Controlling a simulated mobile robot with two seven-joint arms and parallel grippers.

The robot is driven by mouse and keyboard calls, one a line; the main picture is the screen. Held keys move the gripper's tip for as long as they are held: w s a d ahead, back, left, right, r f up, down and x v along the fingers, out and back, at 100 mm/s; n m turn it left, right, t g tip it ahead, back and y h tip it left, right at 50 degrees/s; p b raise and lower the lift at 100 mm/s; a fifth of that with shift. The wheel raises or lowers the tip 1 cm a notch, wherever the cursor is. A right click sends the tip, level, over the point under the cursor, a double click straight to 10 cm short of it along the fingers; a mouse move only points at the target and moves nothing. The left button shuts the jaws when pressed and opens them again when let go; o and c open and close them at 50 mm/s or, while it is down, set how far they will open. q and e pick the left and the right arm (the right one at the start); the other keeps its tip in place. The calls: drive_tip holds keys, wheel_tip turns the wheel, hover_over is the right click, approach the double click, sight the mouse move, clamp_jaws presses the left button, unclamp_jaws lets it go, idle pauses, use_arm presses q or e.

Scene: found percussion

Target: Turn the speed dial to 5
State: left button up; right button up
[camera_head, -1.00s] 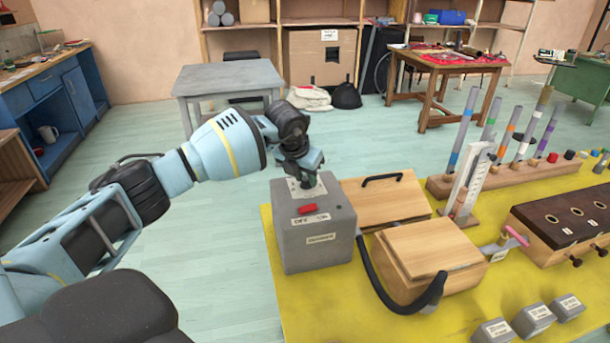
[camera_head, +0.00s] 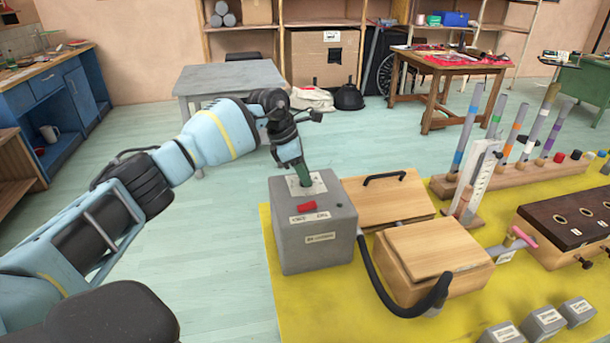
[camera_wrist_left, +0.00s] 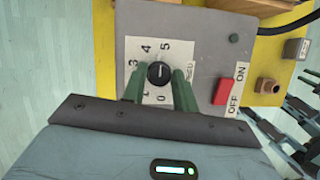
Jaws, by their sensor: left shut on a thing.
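The speed dial (camera_wrist_left: 158,73) is a black round knob on a white number plate (camera_wrist_left: 150,52) on top of a grey box (camera_head: 315,240). In the left wrist view, numbers including 3, 4 and 5 show around it. My left gripper (camera_head: 304,180) reaches down onto the box top. Its green fingers (camera_wrist_left: 160,76) are shut on the dial, one on each side. A small pale mark shows on the knob, but I cannot tell which number it points to. In the head view the gripper hides the dial.
A red switch (camera_wrist_left: 224,92) with an on/off label sits beside the dial. A black hose (camera_head: 385,290) runs from the box past wooden boxes (camera_head: 435,255) on the yellow table top (camera_head: 300,305). Several coloured tubes (camera_head: 467,130) stand at the right.

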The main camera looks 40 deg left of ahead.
use_arm(q)
drive_tip(key=shift+f+m+g+b, duration=0.15)
drive_tip(key=shift+m+g+b, duration=0.25)
drive_tip(key=shift+m, duration=0.6)
use_arm(e)
drive_tip(key=shift+s+f, duration=0.4)
drive_tip(key=shift+f, duration=0.25)
drive_tip(key=shift+w+a, duration=0.1)
drive_tip(key=shift+w, duration=0.05)
use_arm(q)
drive_tip(key=o, duration=1)
drive_tip(key=shift+c, duration=0.2)
drive_tip(key=v, duration=0.8)
drive_tip(key=shift+a, duration=0.2)
use_arm(e)
drive_tip(key=shift+f, duration=0.1)
use_arm(q)
drive_tip(key=shift+f, duration=0.1)
